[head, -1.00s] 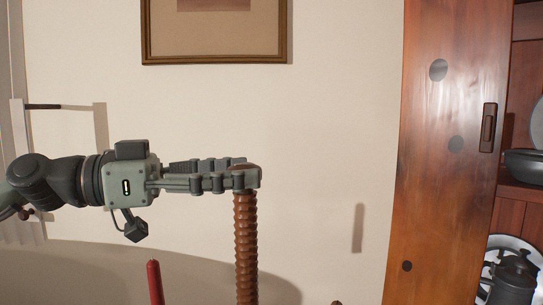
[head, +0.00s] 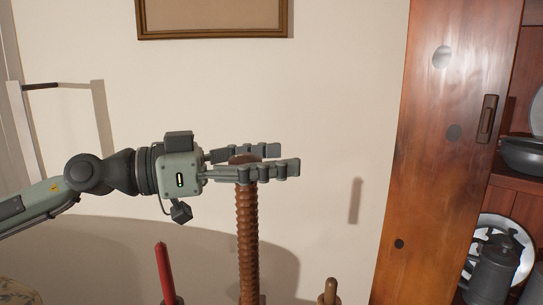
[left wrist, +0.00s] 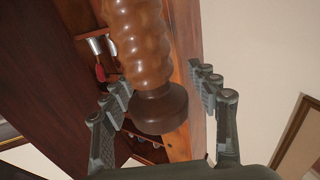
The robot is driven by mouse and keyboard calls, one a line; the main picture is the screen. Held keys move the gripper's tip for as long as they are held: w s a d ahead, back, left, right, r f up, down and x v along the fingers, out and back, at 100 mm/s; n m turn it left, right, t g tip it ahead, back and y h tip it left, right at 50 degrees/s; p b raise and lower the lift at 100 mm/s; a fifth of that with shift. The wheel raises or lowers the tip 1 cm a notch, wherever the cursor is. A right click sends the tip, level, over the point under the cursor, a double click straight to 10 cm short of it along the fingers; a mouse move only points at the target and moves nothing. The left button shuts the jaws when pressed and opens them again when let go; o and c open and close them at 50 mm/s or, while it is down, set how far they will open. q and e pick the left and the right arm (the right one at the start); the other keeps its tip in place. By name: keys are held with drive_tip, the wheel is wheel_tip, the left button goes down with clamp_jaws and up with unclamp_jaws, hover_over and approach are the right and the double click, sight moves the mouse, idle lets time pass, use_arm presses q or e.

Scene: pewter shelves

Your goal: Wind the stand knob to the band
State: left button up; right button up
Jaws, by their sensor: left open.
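The stand is a brown, ribbed wooden screw post (head: 247,235) that rises upright in the head view. Its dark brown knob (head: 240,158) is at the top, partly hidden behind my left gripper's fingers. My left gripper (head: 287,159) comes in level from the left, open, with one finger on each side of the knob and the tips past it. In the left wrist view the knob (left wrist: 160,108) sits between the spread fingers, with a gap at the right. Whether the left fingers touch it I cannot tell. I cannot make out a band. My right gripper is not in view.
A red upright rod (head: 163,272) stands left of the post, below my left arm. A short wooden peg (head: 330,291) stands to its right. A wooden cabinet door (head: 440,150) and shelves with a dark pot (head: 492,275) are at the right.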

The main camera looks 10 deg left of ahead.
use_arm(q)
drive_tip(key=shift+c, duration=0.4)
drive_tip(key=c, duration=1.2)
drive_tip(key=shift+c, duration=0.4)
